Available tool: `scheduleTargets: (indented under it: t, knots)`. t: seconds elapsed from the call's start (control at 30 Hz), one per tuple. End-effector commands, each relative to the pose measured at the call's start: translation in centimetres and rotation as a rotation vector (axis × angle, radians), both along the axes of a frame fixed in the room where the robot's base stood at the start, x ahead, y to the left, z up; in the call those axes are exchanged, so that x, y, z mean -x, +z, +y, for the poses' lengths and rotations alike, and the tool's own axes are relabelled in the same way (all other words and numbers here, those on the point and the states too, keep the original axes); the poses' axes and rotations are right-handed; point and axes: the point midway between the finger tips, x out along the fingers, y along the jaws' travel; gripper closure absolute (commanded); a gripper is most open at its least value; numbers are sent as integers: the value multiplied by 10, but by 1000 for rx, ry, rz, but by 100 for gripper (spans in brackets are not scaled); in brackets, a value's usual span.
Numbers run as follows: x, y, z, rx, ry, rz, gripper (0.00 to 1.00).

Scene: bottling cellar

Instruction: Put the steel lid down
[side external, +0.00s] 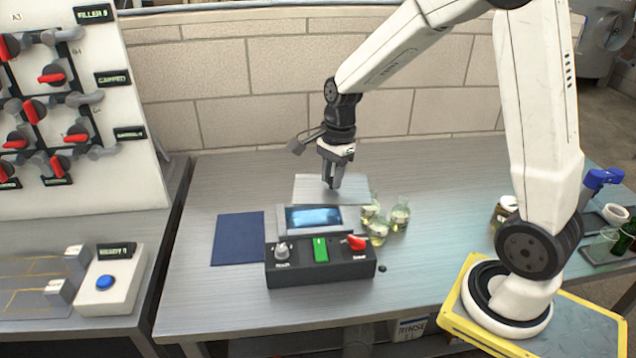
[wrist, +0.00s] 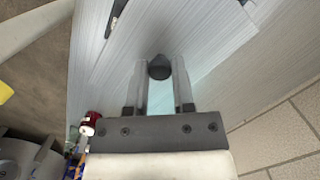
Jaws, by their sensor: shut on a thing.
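The steel lid (side external: 307,190) is a flat, brushed rectangular plate behind the bath with the lit blue window (side external: 313,218). My gripper (side external: 333,186) points down over the lid and is shut on its small dark knob. In the wrist view the round knob (wrist: 160,67) sits between the two fingertips, and the lid (wrist: 190,38) spreads out beyond them. The lid looks roughly level. I cannot tell whether its underside touches the table or hangs slightly above it.
A dark blue mat (side external: 238,239) lies bare at the left of the bench (side external: 195,270). Several flasks (side external: 400,215) of yellowish liquid stand right of the bath. A black control box (side external: 320,266) with knobs is in front.

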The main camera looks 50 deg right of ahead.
Motion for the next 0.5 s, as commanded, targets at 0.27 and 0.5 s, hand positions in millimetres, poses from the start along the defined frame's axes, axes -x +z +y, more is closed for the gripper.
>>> scheduleTargets:
  t: [0.27, 0.5]
  knots:
    - [-66, -14, 12, 7, -145, 0, 100]
    - [-117, -31, 27, 9, -275, -1, 100]
